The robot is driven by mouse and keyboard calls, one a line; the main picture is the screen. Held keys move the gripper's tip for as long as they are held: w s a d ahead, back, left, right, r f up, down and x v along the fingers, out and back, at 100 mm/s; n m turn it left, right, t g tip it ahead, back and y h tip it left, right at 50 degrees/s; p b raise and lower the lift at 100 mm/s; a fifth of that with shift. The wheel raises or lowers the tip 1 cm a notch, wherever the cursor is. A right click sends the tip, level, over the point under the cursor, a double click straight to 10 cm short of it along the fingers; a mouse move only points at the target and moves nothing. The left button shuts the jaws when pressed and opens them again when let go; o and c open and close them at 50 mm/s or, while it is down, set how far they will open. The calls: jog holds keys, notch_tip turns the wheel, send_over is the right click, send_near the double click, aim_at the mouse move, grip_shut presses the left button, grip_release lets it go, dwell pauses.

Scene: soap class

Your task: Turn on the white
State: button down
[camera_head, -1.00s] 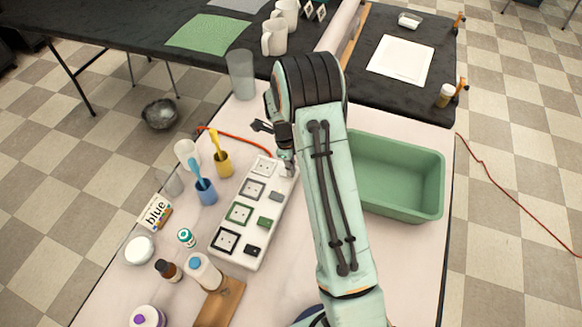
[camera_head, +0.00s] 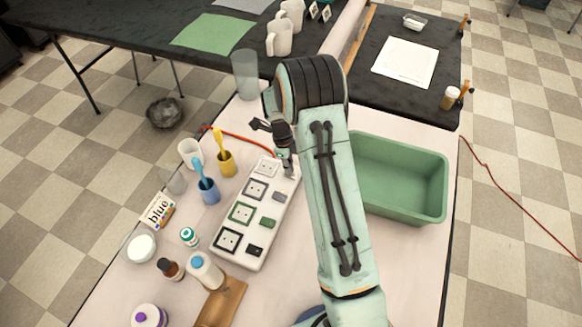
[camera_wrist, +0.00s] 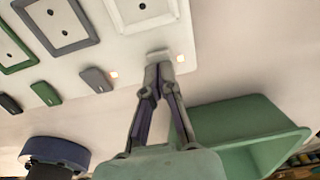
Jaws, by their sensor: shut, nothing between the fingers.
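A white power strip (camera_head: 228,252) lies on the table with several sockets framed in white, grey, green and black, each paired with a switch. The white socket (camera_head: 266,168) is at the far end; it also shows in the wrist view (camera_wrist: 142,12). My gripper (camera_head: 290,172) is shut and empty, pointing down at the strip's far right corner. In the wrist view its fingertips (camera_wrist: 158,58) are together over the spot beside the white socket and hide the white switch there. I cannot tell whether they touch it. The grey switch (camera_wrist: 97,79) is clear of the fingers.
A green bin (camera_head: 398,214) stands right of my arm. Left of the strip are a blue cup (camera_head: 208,194), a yellow cup (camera_head: 227,168) and several bottles. A red cable (camera_head: 240,138) runs behind the strip. A clear glass (camera_head: 245,75) stands farther back.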

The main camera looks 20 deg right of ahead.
jog(key=shift+r, duration=0.1)
notch_tip(320, 180, up, 14)
jog(key=s+d, duration=0.1)
dwell(0.4)
jog(key=shift+s, duration=0.1)
notch_tip(320, 180, up, 4)
jog(key=t, duration=0.1)
send_over(294, 176)
jog(key=a, duration=0.1)
jog(key=s+a+r+n+t, duration=0.2)
jog(key=s+a+r+n, duration=0.25)
jog(key=s+r, duration=0.4)
jog(key=s+a+f+n+g+y, duration=0.1)
jog(key=s+a+f+n, duration=0.1)
jog(key=s+n, duration=0.6)
jog(key=s+a+f+n+g, duration=0.1)
jog(key=s+a+f+n, duration=0.2)
jog(key=s+n, duration=0.6)
jog(key=f+n, duration=0.1)
jog(key=n, duration=0.5)
jog(key=shift+s+a+n+y, duration=0.15)
jog(key=shift+s+n+y, duration=0.15)
jog(key=shift+n+y, duration=0.1)
